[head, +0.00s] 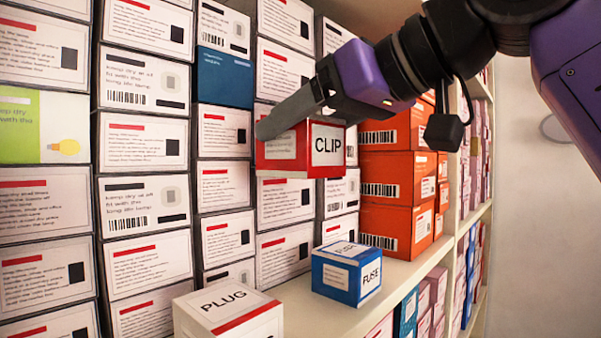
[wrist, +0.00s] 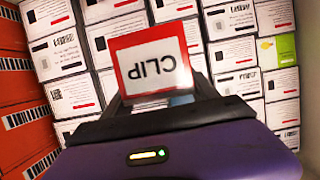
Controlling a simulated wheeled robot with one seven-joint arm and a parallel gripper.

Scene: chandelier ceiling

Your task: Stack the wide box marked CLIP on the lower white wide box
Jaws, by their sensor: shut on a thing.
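My gripper (head: 288,112) is shut on the red box marked CLIP (head: 327,148), with one dark finger along its near upper side. The box hangs in the air in front of the stacked white boxes, above the shelf board. In the wrist view the CLIP box (wrist: 152,62) sits between the fingers, its red-framed label upside down. A white wide box marked PLUG (head: 225,306), with a red stripe, stands low at the front of the shelf, left of and below the held box. Its top looks bare; its lower part is cut off by the picture edge.
A small blue box marked FUSE (head: 347,274) stands on the shelf board (head: 400,280) right of the PLUG box. Columns of white boxes (head: 145,141) fill the back and left. Orange boxes (head: 390,178) are stacked behind at right. Some bare board lies around the FUSE box.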

